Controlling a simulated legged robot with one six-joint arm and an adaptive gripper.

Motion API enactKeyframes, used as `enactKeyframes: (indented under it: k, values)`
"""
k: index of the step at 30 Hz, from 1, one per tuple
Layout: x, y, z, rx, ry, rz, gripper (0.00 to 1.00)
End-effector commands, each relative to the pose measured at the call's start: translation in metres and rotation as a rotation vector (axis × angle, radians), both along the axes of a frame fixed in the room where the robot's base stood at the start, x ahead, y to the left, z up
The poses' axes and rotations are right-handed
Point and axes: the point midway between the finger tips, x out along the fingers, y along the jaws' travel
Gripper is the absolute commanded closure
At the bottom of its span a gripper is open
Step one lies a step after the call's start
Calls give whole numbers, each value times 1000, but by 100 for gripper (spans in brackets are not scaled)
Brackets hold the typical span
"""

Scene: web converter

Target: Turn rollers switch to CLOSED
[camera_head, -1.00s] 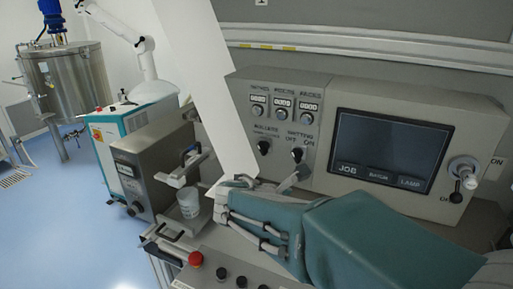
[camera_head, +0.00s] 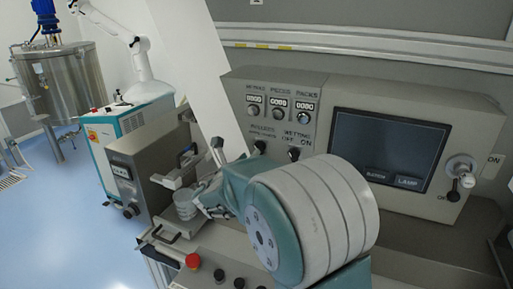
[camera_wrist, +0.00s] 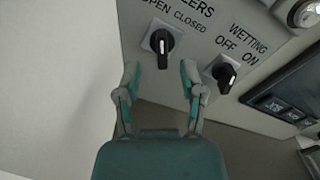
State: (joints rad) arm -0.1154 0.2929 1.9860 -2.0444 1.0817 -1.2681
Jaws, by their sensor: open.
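The rollers switch is a black knob on a pale plate (camera_wrist: 161,42), under the words OPEN and CLOSED, in the wrist view. Its grip stands roughly upright, between the two words. My gripper (camera_wrist: 159,72) is open and empty. Its two fingertips are spread below the knob, one to each side in the picture; I cannot tell whether they touch the panel. In the head view my arm's teal and grey end hides most of the fingers.
The wetting switch (camera_wrist: 227,72) sits close to the right of my right fingertip. A red button (camera_head: 193,261) is on the front ledge. A white post stands left of the panel.

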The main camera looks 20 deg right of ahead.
Motion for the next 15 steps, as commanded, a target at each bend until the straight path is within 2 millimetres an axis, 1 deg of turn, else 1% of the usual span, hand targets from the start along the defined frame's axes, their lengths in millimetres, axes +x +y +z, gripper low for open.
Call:
enactKeyframes:
  k: [1,6,10,15]
  values:
    - [7,-8,0,1,-1,-4,49]
    - [27,-27,-1,1,0,-3,49]
    - [36,-36,0,1,-2,-2,49]
    - [40,-40,0,1,-1,0,49]
